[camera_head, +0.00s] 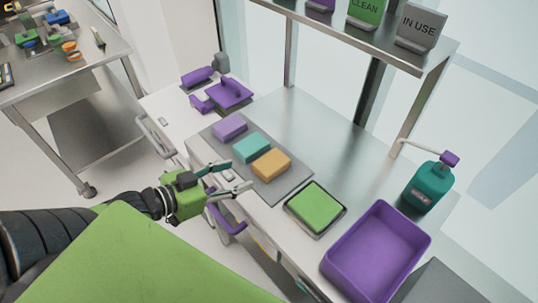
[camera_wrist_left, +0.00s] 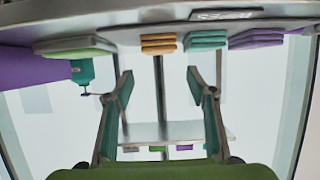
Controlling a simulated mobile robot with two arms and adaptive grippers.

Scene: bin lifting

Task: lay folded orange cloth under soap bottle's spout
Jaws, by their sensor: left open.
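The folded orange cloth (camera_head: 271,164) lies on a grey mat (camera_head: 289,185), at the front end of a row with a teal and a lilac cloth. In the left wrist view, which looks upside down, the orange cloth (camera_wrist_left: 158,43) is a layered stack. The teal soap bottle (camera_head: 428,186) with a purple pump top stands upright at the right, behind the purple bin. The bottle also shows in the left wrist view (camera_wrist_left: 83,70). My left gripper (camera_head: 240,175) is open and empty, at the counter's front edge, left of the orange cloth and apart from it. My right gripper is out of view.
A green pad in a dark tray (camera_head: 316,207) and a purple bin (camera_head: 378,250) stand between the cloths and the bottle. A shelf (camera_head: 345,35) with signs hangs above the counter. The counter behind the cloths is clear. Purple items (camera_head: 222,94) stand at the far left end.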

